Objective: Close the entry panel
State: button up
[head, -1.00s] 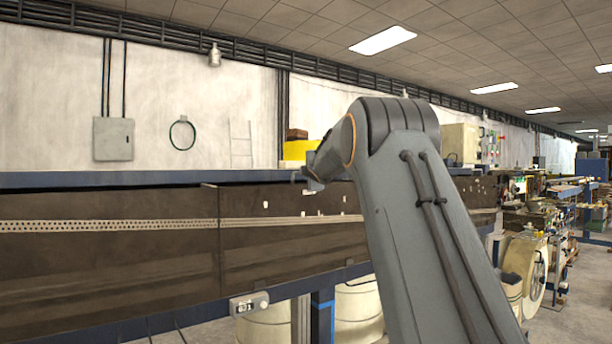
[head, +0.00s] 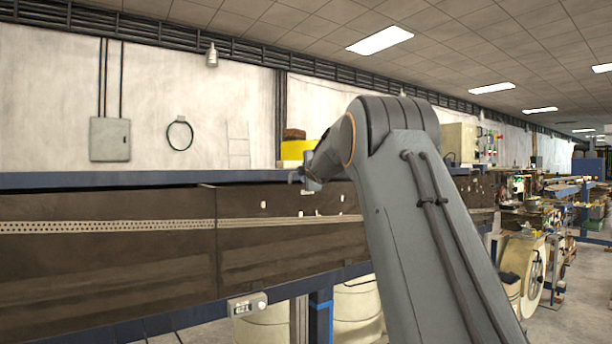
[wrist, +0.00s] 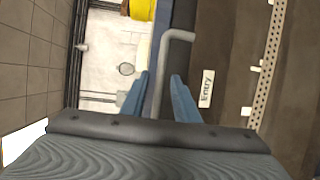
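The entry panel (head: 290,240) is a dark brown board with a dotted strip, below a blue rail in the head view. In the wrist view its brown face (wrist: 230,60) carries a white "Entry" label (wrist: 207,88). A grey bent handle (wrist: 163,62) stands out from it. My gripper (wrist: 160,75) has two blue fingers apart, with the handle's bar between them and a gap visible on the right side. In the head view my gripper (head: 308,182) is small and partly hidden by my arm at the panel's upper edge.
The blue rail (head: 110,181) runs along the top of the panels. A yellow object (head: 297,150) sits above it. A small grey control box (head: 247,304) hangs on the lower rail. Pale drums (head: 356,305) stand underneath. Machines and a reel (head: 522,262) stand at right.

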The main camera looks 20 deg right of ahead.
jog(key=b+v, duration=0.3)
jog(key=v, duration=0.4)
jog(key=shift+s, duration=0.25)
dwell(0.3)
jog(key=s+a+f+m+g+y, duration=0.1)
jog(key=s+a+f+m+g, duration=0.25)
jog(key=s+f, duration=0.45)
jog(key=s+a+f+m+g, duration=0.25)
jog(key=a+f, duration=0.25)
jog(key=f, duration=0.7)
jog(key=s+a+f+m+g+y, duration=0.1)
jog(key=s+a+f+m+g, duration=0.2)
jog(key=s+f, duration=0.5)
jog(key=s+a+f+m+g, duration=0.2)
jog(key=s+a+f, duration=0.2)
jog(key=s+f, duration=0.3)
jog(key=s+a+f+m+g+y, duration=0.1)
jog(key=s+f, duration=0.5)
jog(key=s, duration=0.6)
jog(key=s+a+f+m+g, duration=0.3)
jog(key=s+a+f, duration=0.3)
jog(key=s, duration=0.4)
jog(key=shift+a+f+m+y, duration=0.35)
jog(key=shift+f+m, duration=0.15)
jog(key=shift+f, duration=0.3)
jog(key=shift+s, duration=0.15)
